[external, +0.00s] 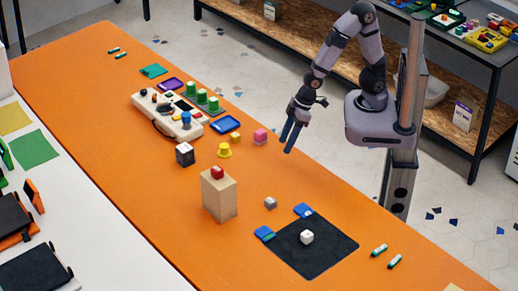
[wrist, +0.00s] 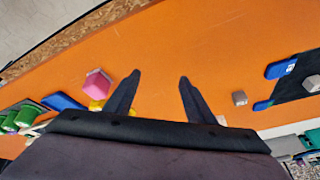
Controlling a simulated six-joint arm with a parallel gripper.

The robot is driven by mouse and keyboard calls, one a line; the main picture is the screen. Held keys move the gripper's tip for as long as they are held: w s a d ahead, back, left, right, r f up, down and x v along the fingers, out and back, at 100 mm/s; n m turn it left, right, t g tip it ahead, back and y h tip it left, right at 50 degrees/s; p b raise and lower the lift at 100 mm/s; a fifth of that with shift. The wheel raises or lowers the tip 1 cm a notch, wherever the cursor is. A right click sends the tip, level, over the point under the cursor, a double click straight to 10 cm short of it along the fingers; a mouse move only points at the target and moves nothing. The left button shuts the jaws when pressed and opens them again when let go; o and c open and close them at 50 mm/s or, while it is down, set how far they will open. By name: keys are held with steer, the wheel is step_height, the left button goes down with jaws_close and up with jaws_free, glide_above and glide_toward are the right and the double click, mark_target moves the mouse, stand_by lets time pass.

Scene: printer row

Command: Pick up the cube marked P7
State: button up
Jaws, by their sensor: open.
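Several small cubes are in view, and I cannot read P7 on any of them. A white cube (external: 307,237) sits on the black mat (external: 330,255). A grey cube (external: 270,203) lies on the orange table just beyond the mat. A pink block (external: 260,136) is left of my gripper, and a red cube (external: 217,172) is on top of a wooden block. My gripper (external: 288,146) is open and empty above the table. In the wrist view, the pink block (wrist: 97,83) is left of my gripper (wrist: 160,78) and the grey cube (wrist: 239,98) is right.
The wooden block (external: 219,199) stands tall mid-table. A dark cube with a pale top (external: 184,153), a yellow piece (external: 224,150) and a blue tray (external: 225,125) are to the left. Blue pieces (external: 303,211) lie by the mat. Orange table (external: 310,180) around the grey cube is clear.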

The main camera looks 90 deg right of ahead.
mark_target(275, 200)
steer(key=a+f+t, duration=0.1)
steer(key=a, duration=0.3)
steer(key=a+f+n+t+y+b, duration=0.1)
steer(key=a, duration=0.3)
steer(key=a+f+n+t+y, duration=0.1)
steer(key=a, duration=0.4)
steer(key=shift+w+a+b, duration=0.1)
steer(key=shift+w+b, duration=0.25)
steer(key=shift+b, duration=0.05)
steer(key=s+a+t+y, duration=0.1)
steer(key=a, duration=0.1)
steer(key=s+a+n+t+b, duration=0.1)
steer(key=a, duration=0.2)
steer(key=s+a+t+y, duration=0.1)
steer(key=a, duration=0.2)
steer(key=shift+s+a+r+n+y, duration=0.15)
steer(key=shift+a+n+y, duration=0.15)
steer(key=shift+n, duration=0.1)
steer(key=shift+s+a+r, duration=0.1)
steer(key=shift+s, duration=0.05)
steer(key=shift+p+x, duration=0.5)
steer(key=shift+x, duration=3.2)
steer(key=shift+r, duration=0.1)
steer(key=c, duration=1.2)
